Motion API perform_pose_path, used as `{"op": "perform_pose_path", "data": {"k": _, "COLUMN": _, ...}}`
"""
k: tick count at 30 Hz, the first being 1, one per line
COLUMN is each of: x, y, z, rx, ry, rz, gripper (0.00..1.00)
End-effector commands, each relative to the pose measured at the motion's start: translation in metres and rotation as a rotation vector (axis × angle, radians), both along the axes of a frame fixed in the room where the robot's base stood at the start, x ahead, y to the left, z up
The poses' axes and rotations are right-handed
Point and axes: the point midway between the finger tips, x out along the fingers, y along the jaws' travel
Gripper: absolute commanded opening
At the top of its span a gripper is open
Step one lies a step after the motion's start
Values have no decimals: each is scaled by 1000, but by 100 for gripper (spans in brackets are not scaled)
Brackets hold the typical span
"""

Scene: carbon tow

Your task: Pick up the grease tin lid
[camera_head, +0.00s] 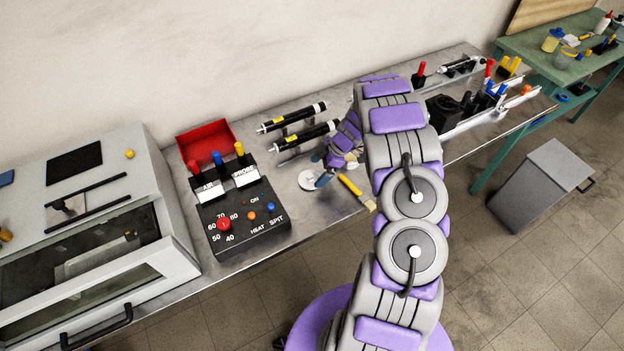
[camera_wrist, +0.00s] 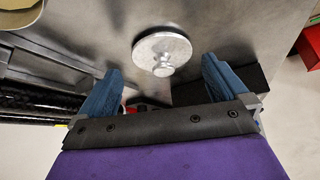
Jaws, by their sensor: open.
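The grease tin lid (camera_wrist: 150,46) is a round, pale metal disc with a small knob, lying on the grey metal bench top in the wrist view. It also shows in the head view as a pale disc (camera_head: 308,180) at the left of my gripper (camera_head: 326,172). In the wrist view my gripper (camera_wrist: 160,66) is open, its two blue fingers spread, with the lid ahead and roughly centred between the fingertips. Nothing is between the fingers. I cannot tell how high the fingertips are above the bench.
A black control box (camera_head: 250,228) with coloured levers stands left of the lid. A red tray (camera_head: 206,140) and black cylinders on stands (camera_head: 305,136) are behind. A yellow-handled brush (camera_head: 354,190) lies close on the right.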

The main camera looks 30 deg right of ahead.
Motion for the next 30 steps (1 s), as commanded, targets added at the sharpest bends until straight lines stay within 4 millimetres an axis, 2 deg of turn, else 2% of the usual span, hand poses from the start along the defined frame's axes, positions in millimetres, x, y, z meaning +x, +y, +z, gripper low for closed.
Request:
{"op": "perform_pose_path", "data": {"k": 1, "x": 1, "y": 6, "z": -9, "rx": -2, "ry": 3, "rz": 3, "gripper": 100}}
{"op": "perform_pose_path", "data": {"k": 6, "x": 5, "y": 16, "z": -27, "rx": -1, "ry": 3, "rz": 2, "gripper": 100}}
{"op": "perform_pose_path", "data": {"k": 15, "x": 7, "y": 14, "z": -30, "rx": 3, "ry": 0, "rz": 2, "gripper": 100}}
{"op": "perform_pose_path", "data": {"k": 27, "x": 6, "y": 17, "z": -31, "rx": 1, "ry": 2, "rz": 2, "gripper": 62}}
{"op": "perform_pose_path", "data": {"k": 30, "x": 6, "y": 17, "z": -31, "rx": 1, "ry": 3, "rz": 3, "gripper": 56}}
